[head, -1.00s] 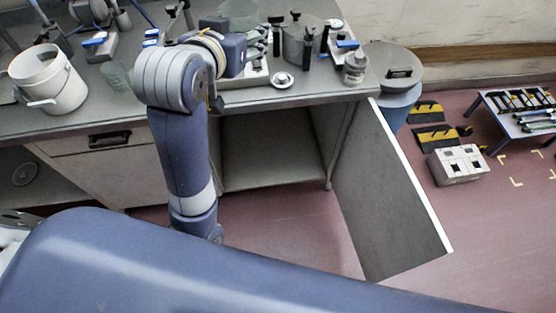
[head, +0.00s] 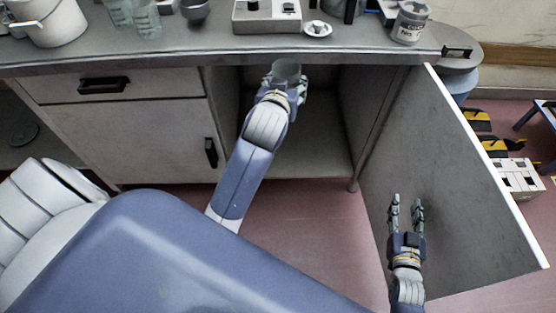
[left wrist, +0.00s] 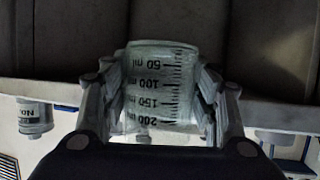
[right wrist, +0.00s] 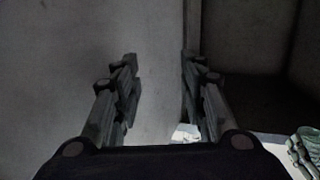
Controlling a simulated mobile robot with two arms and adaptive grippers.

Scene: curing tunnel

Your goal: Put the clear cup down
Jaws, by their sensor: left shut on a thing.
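The clear cup (head: 287,70) is at the open cabinet's mouth in the head view, just below the worktop's front edge. It also shows in the left wrist view (left wrist: 160,85), with dark millilitre marks on its wall. My left gripper (head: 284,86) is shut on the cup, with a finger on each side of it. Whether its base touches anything is hidden. My right gripper (head: 406,204) is open and empty in front of the cabinet door's inner face. Its spread fingers also show in the right wrist view (right wrist: 160,90).
The open cabinet door (head: 450,180) stands out on the right. The cabinet floor (head: 310,160) looks bare. The worktop (head: 100,48) above holds a white bucket (head: 50,22), beakers (head: 147,18), a dark bowl (head: 195,10), a grey device (head: 266,16), a small dish (head: 318,29) and a labelled jar (head: 410,22).

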